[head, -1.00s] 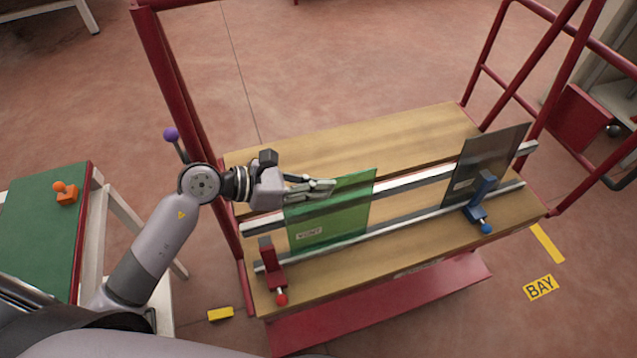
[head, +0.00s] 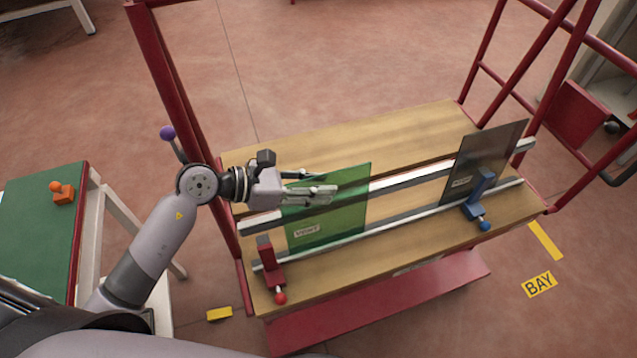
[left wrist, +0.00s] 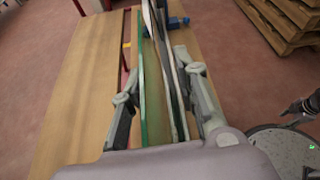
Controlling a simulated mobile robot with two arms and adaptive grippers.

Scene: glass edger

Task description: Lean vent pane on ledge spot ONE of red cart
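The green glass vent pane (head: 335,218), with a label reading VENT, stands on the low front rail at the left part of the red cart's wooden deck (head: 400,262). It leans back against the higher rail. It also shows edge-on in the left wrist view (left wrist: 147,95). My left gripper (head: 318,183) is at its upper left edge, fingers spread, one on each side of the pane. In the left wrist view the fingers (left wrist: 160,95) stand apart with gaps. A dark shape at that view's right edge seems to be my right gripper (left wrist: 302,107); its fingers are unclear.
A red clamp (head: 270,265) stands left of the vent pane. A dark grey pane (head: 480,160) leans at the right by a blue clamp (head: 480,200). Red cart posts (head: 180,90) rise at left. A green-topped table (head: 38,235) is at far left. The deck middle is clear.

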